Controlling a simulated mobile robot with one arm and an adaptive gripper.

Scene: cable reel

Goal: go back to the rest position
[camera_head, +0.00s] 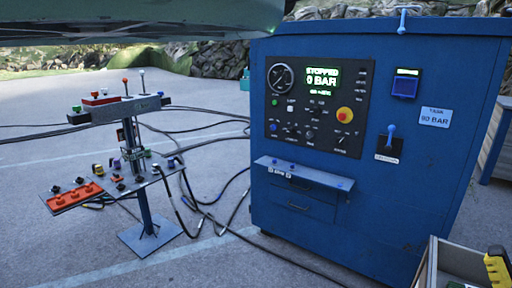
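My gripper is not in view. The large blue cabinet (440,185) stands upright on the right. Its black control panel (352,82) has a round gauge, a red knob on yellow, and a green display (323,78) reading "STOPPED 0 BAR". A blue lever (391,135) sits on the cabinet front, near a label reading "90 BAR". On the left, a stand (146,215) carries a valve block with several coloured levers and a lower plate with connectors.
Black hoses (205,212) lie on the paved ground between the stand and cabinet. A shelf (303,174) juts from the cabinet front. An open box (430,265) and a yellow-and-black object (497,268) are at the lower right. Open pavement lies at the left.

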